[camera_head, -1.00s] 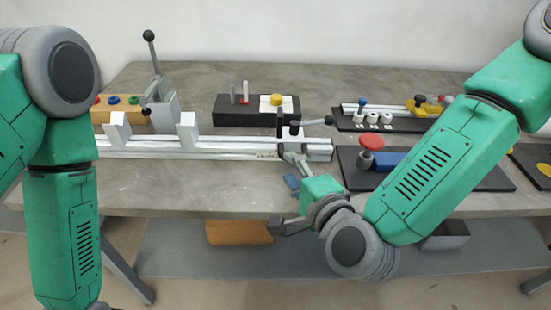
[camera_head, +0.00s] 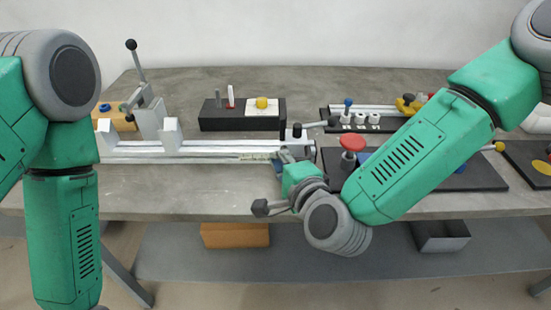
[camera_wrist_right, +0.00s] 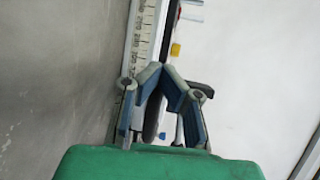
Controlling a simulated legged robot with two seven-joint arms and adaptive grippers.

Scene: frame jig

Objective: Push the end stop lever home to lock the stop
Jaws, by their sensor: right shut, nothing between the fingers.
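The end stop (camera_head: 297,134) is a small dark block on the right part of the pale rail (camera_head: 215,148) in the head view. A grey lever (camera_head: 317,124) with a dark knob sticks out to its right, and a dark upright piece (camera_head: 283,117) stands at its left. My right gripper (camera_head: 283,154) is at the front of the rail, just below the stop. In the right wrist view its blue-padded fingers (camera_wrist_right: 157,70) meet at the tips, empty, beside the scale (camera_wrist_right: 146,35). Contact with the stop cannot be told. My left gripper is out of view.
A red knob (camera_head: 352,143) on a dark plate stands right of the rail end, close to my right forearm. A dark block with pins and a yellow piece (camera_head: 262,103) lies behind the rail. A tall clamp lever (camera_head: 136,62) rises at the left. The front tabletop (camera_head: 180,190) is clear.

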